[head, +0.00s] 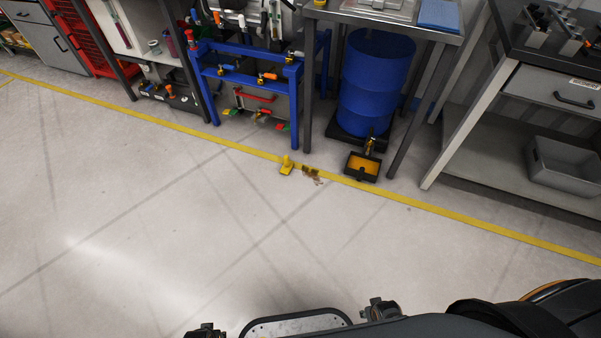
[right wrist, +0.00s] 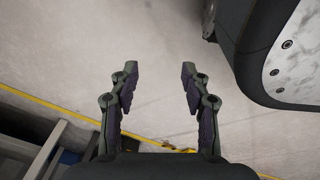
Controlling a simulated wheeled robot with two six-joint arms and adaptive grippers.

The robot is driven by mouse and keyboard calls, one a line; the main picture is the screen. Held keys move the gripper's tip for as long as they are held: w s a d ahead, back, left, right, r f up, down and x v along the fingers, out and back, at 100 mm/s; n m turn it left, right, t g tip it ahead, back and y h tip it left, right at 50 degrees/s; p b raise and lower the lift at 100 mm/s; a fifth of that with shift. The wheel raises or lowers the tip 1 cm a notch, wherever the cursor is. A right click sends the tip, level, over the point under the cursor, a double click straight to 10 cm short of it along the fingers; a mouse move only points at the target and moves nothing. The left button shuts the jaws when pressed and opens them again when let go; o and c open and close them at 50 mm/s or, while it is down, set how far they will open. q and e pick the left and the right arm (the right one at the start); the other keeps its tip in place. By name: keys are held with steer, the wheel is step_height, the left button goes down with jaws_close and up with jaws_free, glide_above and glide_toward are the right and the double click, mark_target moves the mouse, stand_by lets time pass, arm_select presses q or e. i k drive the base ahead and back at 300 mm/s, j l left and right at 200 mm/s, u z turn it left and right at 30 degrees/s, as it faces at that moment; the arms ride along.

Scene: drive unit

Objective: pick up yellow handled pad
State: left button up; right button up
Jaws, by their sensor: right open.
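The yellow handled pad (head: 287,166) lies on the grey floor at the yellow line, in the middle of the head view, with its handle standing up. My right gripper (right wrist: 160,78) is open and empty in the right wrist view, with bare floor between its fingers. The pad is well apart from the gripper; a small yellow patch at the lower edge of the right wrist view may be part of it, mostly hidden by the gripper's body. My left gripper does not show.
A brown spill (head: 312,176) lies right of the pad, then a black-and-yellow dustpan-like tray (head: 362,168). Behind stand a blue frame (head: 247,54), a blue drum (head: 376,84) under a metal table, and a workbench (head: 550,96) at the right. The floor in front is clear.

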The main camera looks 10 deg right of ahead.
mark_target(287, 167)
steer(key=i+j+u, duration=0.15)
steer(key=i, duration=1.7)
steer(key=l, duration=0.1)
